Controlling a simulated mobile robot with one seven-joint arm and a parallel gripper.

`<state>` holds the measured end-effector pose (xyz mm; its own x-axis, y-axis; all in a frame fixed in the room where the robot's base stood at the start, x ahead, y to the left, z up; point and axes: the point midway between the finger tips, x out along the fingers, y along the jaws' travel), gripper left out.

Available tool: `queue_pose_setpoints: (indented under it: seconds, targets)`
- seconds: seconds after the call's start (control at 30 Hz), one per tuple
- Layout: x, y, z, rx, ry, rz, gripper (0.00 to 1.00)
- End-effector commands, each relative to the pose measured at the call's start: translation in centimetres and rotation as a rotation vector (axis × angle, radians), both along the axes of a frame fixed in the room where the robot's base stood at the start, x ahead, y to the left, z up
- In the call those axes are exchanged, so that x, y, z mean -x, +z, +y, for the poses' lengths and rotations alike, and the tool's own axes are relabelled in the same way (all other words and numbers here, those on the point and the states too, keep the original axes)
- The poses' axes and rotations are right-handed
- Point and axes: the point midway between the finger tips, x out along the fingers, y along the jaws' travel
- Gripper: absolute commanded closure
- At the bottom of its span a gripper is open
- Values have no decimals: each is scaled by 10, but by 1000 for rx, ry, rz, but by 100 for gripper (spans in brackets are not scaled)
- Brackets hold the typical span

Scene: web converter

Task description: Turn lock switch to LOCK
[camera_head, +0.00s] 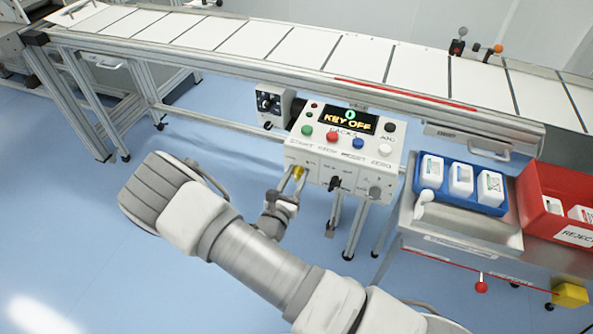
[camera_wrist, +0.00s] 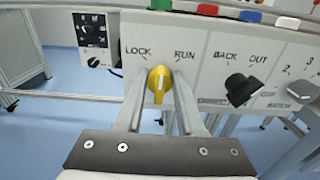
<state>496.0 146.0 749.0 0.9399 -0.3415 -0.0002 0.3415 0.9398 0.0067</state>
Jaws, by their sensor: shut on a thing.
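The lock switch is a yellow knob (camera_wrist: 159,86) on the front of the white control box, below the printed words LOCK at left and RUN at right. Its pale grip bar looks close to upright, between the two words. My gripper (camera_wrist: 161,94) has one finger on each side of the knob and is shut on it. In the head view my gripper (camera_head: 294,184) reaches the lower left of the control box (camera_head: 335,161), and a bit of the yellow knob (camera_head: 298,172) shows there. The display (camera_head: 347,120) reads KEY OFF.
A black BACK/OUT knob (camera_wrist: 242,89) sits just right of the yellow one, with a grey knob (camera_wrist: 305,87) beyond. Coloured buttons line the box top. A blue tray (camera_head: 462,206) of bottles and a red REJECT bin (camera_head: 546,225) stand at right. The conveyor runs behind.

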Motion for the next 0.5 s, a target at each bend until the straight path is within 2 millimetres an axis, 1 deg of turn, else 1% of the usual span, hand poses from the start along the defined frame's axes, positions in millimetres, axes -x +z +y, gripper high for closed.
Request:
queue_pose_setpoints:
  seconds: [0.5]
  targets:
    - [0, 1, 2, 450, 2, 166, 100]
